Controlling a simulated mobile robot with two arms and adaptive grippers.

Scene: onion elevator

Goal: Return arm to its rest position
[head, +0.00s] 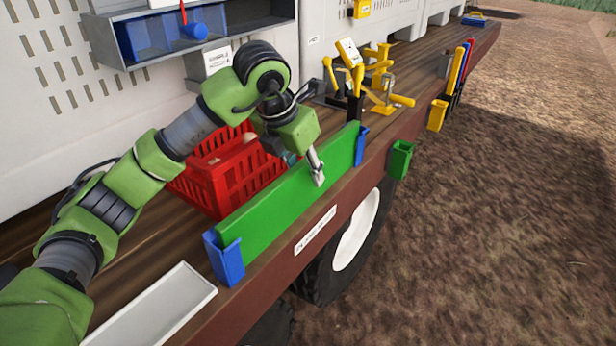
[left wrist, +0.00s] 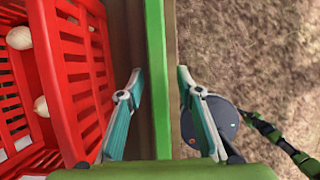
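My left arm reaches in from the left in the head view. My left gripper (head: 304,162) is over the upper edge of a long green board (head: 285,205), with one finger on the near side and one on the crate side. In the left wrist view the two teal fingers of the left gripper (left wrist: 159,78) are spread, with the board's narrow edge (left wrist: 156,60) between them. A gap shows on both sides, so they are not closed on it. My right gripper is not in view.
A red crate (head: 215,178) stands just behind the board; onions (left wrist: 18,38) show in it. Blue holders (head: 225,260) stand at the board's ends. A white tray (head: 160,308) lies at the front left. Yellow tools (head: 380,70) and a green holder (head: 400,160) are farther right.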

